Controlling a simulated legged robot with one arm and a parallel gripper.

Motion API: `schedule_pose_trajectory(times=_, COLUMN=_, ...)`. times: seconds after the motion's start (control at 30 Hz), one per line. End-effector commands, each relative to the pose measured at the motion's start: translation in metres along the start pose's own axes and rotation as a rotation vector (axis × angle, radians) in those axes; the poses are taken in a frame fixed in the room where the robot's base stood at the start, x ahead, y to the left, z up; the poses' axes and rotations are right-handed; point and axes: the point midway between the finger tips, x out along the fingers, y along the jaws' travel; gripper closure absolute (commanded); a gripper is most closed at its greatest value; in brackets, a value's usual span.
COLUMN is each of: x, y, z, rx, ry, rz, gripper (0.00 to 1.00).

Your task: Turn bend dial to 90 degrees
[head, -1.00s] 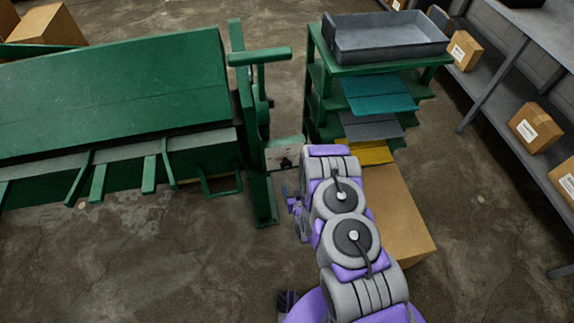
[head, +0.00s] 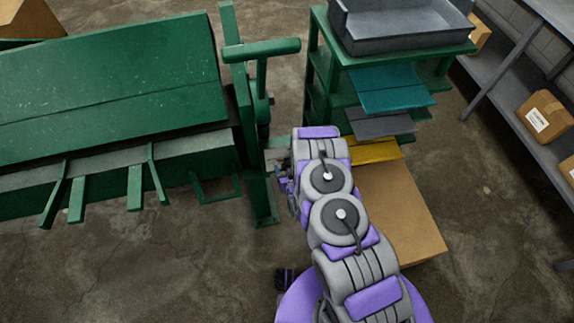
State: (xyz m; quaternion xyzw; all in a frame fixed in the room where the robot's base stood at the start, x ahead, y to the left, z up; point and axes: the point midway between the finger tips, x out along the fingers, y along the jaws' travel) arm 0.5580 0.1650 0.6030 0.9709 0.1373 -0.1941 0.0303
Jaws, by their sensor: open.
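The green sheet-metal brake (head: 120,100) fills the left side. A small pale plate (head: 277,155) sticks out from its right end post, and my arm covers much of it. I cannot make out a bend dial or its markings in this view. My gripper (head: 284,180) is at the far end of my purple and grey arm, close beside the plate's lower right. Its jaws are open, though they look small and are partly hidden by my arm. I cannot tell whether they touch anything.
A green rack (head: 400,60) with a grey tray (head: 405,25) on top and coloured sheets stands right of the brake. A cardboard box (head: 405,215) sits on the floor right of my arm. Grey shelving (head: 490,75) lines the right. Floor in front of the brake is clear.

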Motion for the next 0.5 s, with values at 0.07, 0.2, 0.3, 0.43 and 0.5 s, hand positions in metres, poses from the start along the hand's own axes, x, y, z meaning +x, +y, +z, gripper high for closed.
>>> schedule_pose_trajectory(times=0.07, x=-0.0005, y=0.0016, z=-0.0005, rx=0.002, ry=0.0, rz=0.001, gripper=0.22)
schedule_pose_trajectory(times=0.2, x=-0.0007, y=0.0028, z=-0.0005, rx=0.004, ry=0.0, rz=0.001, gripper=0.28)
schedule_pose_trajectory(times=0.3, x=-0.0002, y=0.002, z=-0.0005, rx=0.003, ry=0.0, rz=0.001, gripper=0.38)
schedule_pose_trajectory(times=0.43, x=0.0003, y=0.0005, z=-0.0002, rx=0.0, ry=-0.001, rz=0.002, gripper=0.5)
schedule_pose_trajectory(times=0.5, x=0.0004, y=0.0008, z=-0.0001, rx=0.0, ry=-0.001, rz=0.003, gripper=0.57)
